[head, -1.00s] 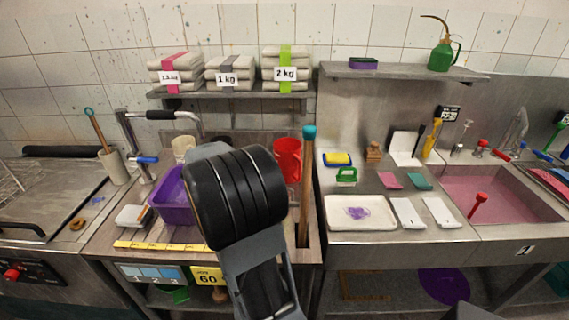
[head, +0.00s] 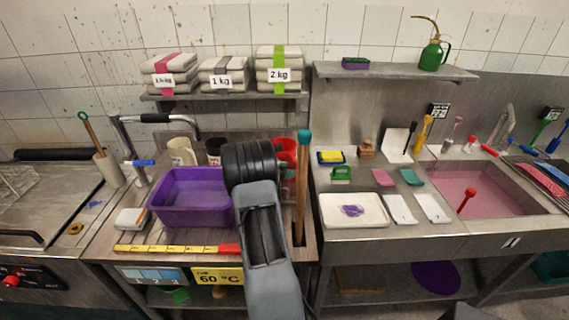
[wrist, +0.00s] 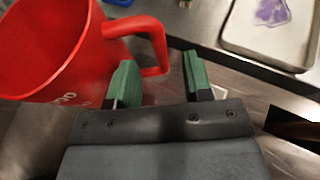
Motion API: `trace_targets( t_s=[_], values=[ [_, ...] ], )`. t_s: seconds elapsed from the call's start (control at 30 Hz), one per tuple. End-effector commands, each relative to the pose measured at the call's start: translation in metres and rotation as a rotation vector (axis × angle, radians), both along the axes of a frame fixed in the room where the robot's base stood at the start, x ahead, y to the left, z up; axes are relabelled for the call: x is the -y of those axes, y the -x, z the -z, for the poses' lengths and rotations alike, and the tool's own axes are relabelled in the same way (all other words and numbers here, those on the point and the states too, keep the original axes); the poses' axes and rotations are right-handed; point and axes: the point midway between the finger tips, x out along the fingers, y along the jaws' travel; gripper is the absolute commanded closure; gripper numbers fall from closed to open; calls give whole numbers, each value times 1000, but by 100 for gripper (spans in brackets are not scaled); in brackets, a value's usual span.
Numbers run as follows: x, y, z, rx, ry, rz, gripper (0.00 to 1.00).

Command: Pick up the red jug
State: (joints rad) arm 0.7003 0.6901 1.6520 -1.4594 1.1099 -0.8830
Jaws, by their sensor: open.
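The red jug (wrist: 45,45) fills the upper left of the wrist view, with its handle (wrist: 150,35) pointing right. My gripper (wrist: 158,75) is open, with two green fingertips. The handle's lower part lies by the left fingertip and reaches between the two fingers; I cannot tell whether they touch. In the head view the red jug (head: 285,146) stands at the back of the left counter, mostly hidden behind my arm.
A purple tub (head: 190,197) stands left of my arm. A cream jug (head: 182,151) and a dark jug (head: 215,150) are behind it. A wooden stick with a teal top (head: 303,185) rises close on the right. A white tray (head: 355,222) lies beyond it.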

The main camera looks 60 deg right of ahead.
Motion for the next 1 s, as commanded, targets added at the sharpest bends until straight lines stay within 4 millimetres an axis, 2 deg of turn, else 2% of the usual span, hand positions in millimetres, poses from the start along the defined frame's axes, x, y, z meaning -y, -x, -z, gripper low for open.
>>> trace_targets(
  t_s=[0.23,0.57,1.0],
  values=[
    [24,12,10,0,0,0,54],
    [28,13,13,3,1,-1,54],
    [28,13,13,2,1,0,96]
  ],
)
